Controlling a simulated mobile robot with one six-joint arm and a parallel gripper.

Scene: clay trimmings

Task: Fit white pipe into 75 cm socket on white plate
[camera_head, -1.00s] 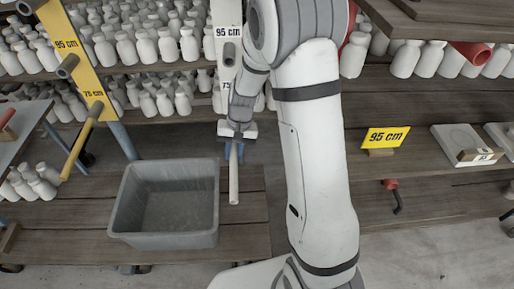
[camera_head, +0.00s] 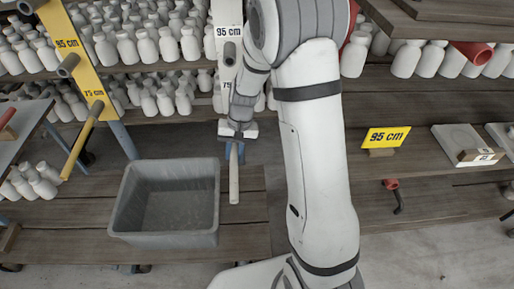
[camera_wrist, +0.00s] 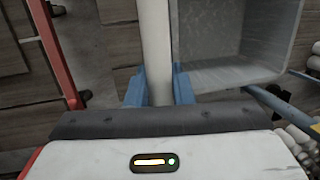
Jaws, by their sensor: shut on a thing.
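My gripper (camera_head: 238,150) is shut on the white pipe (camera_head: 234,182), which hangs below it and points toward the camera just right of the grey bin. In the wrist view the blue fingers (camera_wrist: 160,88) close on both sides of the pipe (camera_wrist: 155,40). The white plate (camera_head: 228,50) stands upright behind my arm, with a "95 cm" label and a socket hole near its top. Its lower label is partly hidden by my arm, and the 75 cm socket cannot be made out.
A grey bin (camera_head: 122,220) stands left of the pipe. A yellow plate (camera_head: 75,55) with 95 cm and 75 cm labels holds a yellow pipe (camera_head: 82,150). Shelves of white bottles (camera_head: 145,45) fill the back. A yellow "95 cm" sign (camera_head: 386,138) stands at right.

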